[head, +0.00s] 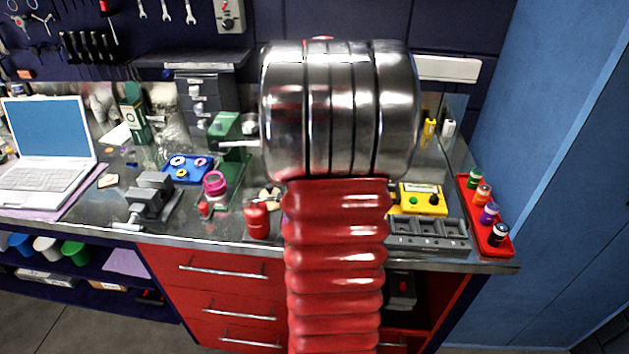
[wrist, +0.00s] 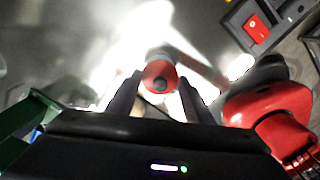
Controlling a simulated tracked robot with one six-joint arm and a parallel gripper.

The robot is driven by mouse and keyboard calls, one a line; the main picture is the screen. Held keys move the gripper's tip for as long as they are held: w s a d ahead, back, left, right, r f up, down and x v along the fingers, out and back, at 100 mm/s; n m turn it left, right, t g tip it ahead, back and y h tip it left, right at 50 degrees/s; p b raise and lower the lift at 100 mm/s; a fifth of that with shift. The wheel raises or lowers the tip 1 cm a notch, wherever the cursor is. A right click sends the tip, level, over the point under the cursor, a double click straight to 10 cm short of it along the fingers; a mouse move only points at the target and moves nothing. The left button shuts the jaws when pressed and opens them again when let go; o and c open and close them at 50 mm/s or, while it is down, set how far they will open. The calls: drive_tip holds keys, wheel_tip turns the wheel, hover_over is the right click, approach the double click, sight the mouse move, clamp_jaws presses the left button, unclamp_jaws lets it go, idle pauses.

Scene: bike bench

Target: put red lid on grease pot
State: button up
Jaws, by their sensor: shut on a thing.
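In the wrist view, my gripper (wrist: 158,88) has its two dark fingers on either side of a small round red lid (wrist: 150,69) with a dark grey centre, and is shut on it. Bright glare hides much of what lies beyond the lid. In the head view, my arm hides the gripper and the lid. A clear jar with a pink-red ring at its top (head: 214,184) stands on the bench left of my arm. I cannot tell for sure whether it is the grease pot.
A red can (head: 257,219) stands near the front edge. A blue tray with rings (head: 187,169), a grey vise (head: 153,192) and a laptop (head: 45,150) lie left. A yellow box (head: 421,200), a grey sectioned tray (head: 430,235) and a red tray with small bottles (head: 468,203) are right.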

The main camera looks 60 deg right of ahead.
drive_tip(key=shift+f, duration=0.3)
drive_tip(key=o, duration=0.7)
drive_tip(key=shift+o, duration=0.2)
wheel_tip(320, 180, up, 11)
idle(1.3)
drive_tip(key=shift+s, duration=0.1)
idle(0.8)
